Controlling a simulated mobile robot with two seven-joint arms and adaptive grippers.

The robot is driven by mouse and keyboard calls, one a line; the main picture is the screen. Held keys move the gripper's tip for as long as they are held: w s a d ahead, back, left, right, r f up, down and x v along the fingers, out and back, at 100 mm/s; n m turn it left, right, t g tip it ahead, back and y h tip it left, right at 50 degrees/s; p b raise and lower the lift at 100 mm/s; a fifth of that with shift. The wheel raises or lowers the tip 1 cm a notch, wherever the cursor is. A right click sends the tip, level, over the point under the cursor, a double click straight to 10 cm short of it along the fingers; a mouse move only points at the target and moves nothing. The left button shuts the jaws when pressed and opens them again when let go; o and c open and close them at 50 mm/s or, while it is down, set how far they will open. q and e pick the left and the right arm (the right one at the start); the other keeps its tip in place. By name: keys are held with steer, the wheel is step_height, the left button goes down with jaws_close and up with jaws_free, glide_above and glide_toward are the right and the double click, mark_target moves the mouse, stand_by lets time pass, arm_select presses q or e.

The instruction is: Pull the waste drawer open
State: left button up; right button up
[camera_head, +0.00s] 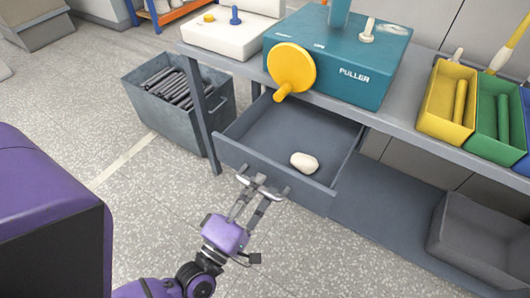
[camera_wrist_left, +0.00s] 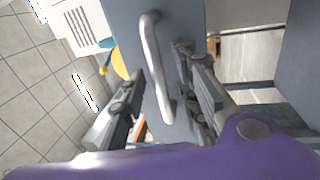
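The waste drawer (camera_head: 240,148) under the bench is pulled well out, and its inside shows in the head view. A pale rounded lump (camera_head: 304,162) lies in it. My left gripper (camera_head: 257,183) is at the drawer's front, by the metal handle. In the left wrist view the bar handle (camera_wrist_left: 152,60) shows between the two fingers of my left gripper (camera_wrist_left: 161,65). The fingers stand apart, with gaps visible beside the bar, so the gripper looks open and not clamped on it. My right gripper is not in view.
A teal puller machine (camera_head: 345,62) with a yellow disc (camera_head: 291,67) stands on the bench above the drawer. A grey bin (camera_head: 150,112) of dark rods stands left of the drawer. Yellow (camera_head: 440,125) and green (camera_head: 493,145) bins are at right. Floor before the drawer is clear.

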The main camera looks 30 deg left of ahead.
arm_select(q)
steer(key=s+f, duration=0.2)
steer(key=s, duration=0.9)
steer(key=shift+s+a+f, duration=0.2)
steer(key=shift+s, duration=0.15)
